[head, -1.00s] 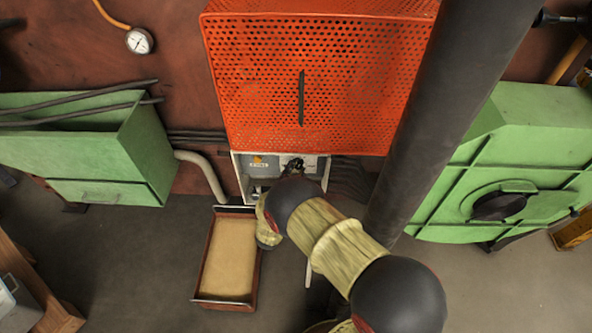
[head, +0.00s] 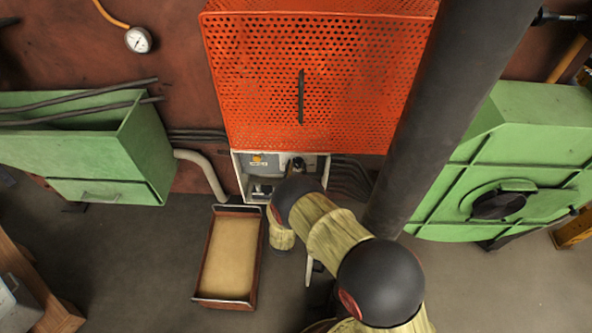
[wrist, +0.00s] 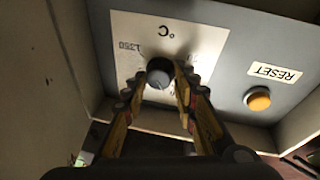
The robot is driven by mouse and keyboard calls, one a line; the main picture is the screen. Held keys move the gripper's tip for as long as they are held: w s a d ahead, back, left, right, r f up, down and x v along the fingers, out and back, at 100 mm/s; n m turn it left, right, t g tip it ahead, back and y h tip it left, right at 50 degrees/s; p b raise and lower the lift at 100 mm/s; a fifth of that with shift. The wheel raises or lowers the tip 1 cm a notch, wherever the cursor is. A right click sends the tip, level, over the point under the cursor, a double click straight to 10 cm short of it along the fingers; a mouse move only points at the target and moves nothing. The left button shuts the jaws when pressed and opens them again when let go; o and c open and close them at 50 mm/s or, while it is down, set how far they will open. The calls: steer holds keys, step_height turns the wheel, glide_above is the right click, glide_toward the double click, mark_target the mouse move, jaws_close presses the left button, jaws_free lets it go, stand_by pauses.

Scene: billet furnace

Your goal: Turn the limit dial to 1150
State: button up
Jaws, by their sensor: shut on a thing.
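The fingers cover part of the scale, and I cannot read the dial's setting. In the head view my gripper (head: 297,164) is at the open control box (head: 237,170) below the orange mesh guard, and my arm hides the dial.
An orange button (wrist: 258,98) under a RESET label sits right of the dial. The orange perforated guard (head: 260,80) hangs just above the box. A shallow tray (head: 203,270) lies below. A thick dark pipe (head: 440,110) runs down close to my arm's right.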

steer(key=shift+f+n+y, duration=0.1)
steer(key=shift+n+y, duration=0.2)
steer(key=shift+n, duration=0.8)
steer(key=o, duration=1.1)
steer(key=shift+c, duration=0.2)
steer(key=shift+o, duration=0.5)
steer(key=v, duration=1.2)
steer(key=shift+d+f, duration=0.15)
steer(key=shift+f, duration=0.1)
